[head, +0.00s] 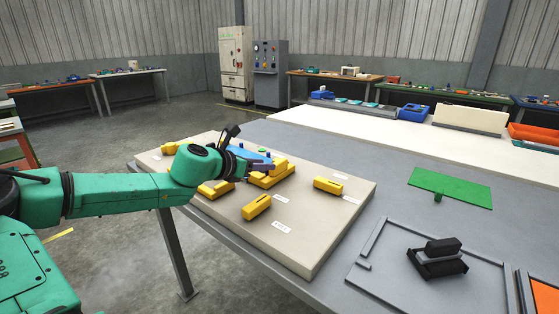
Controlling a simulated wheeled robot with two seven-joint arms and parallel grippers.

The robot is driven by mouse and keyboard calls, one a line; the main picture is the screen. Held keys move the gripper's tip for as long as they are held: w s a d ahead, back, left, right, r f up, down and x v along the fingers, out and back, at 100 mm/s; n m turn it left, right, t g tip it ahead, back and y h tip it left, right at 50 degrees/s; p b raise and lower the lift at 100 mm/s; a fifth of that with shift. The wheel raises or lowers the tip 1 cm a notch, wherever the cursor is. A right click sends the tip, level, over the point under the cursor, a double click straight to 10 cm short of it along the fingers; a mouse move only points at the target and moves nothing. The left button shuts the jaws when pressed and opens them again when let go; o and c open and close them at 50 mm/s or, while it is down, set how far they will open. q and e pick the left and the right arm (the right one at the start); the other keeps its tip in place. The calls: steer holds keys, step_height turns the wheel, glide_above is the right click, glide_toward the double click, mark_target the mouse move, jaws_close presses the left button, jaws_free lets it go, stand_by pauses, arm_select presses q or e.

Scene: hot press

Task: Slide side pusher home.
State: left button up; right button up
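A beige base plate (310,225) lies on the grey table and carries several yellow blocks. One block (257,207) is near the front edge and another (328,185) is to the right; both stand apart from the larger yellow middle part (270,177). Another yellow block (215,190) lies partly under my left wrist, and one (170,148) sits at the far left. I cannot tell which is the side pusher. My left gripper (262,163) is over the middle of the plate, close to the larger yellow part and a blue piece. Its fingers are too small and overlapped to read. My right gripper is not in view.
A grey framed tray (372,245) with a black part (437,258) in it is at front right. A green plate (450,188) lies behind it. A white surface (385,138) runs along the back.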

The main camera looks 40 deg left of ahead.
mark_target(279, 162)
arm_select(q)
steer(key=p+x, duration=0.1)
steer(key=x, duration=0.3)
steer(key=shift+w, duration=0.4)
steer(key=p+x, duration=0.2)
steer(key=p, duration=0.3)
steer(key=shift+w+a, duration=0.1)
steer(key=shift+w, duration=0.3)
steer(key=shift+w+f, duration=0.2)
steer(key=shift+f, duration=0.25)
jaws_close()
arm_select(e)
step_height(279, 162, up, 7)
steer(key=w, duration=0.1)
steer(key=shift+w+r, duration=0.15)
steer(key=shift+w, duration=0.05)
arm_select(q)
steer(key=shift+r, duration=0.1)
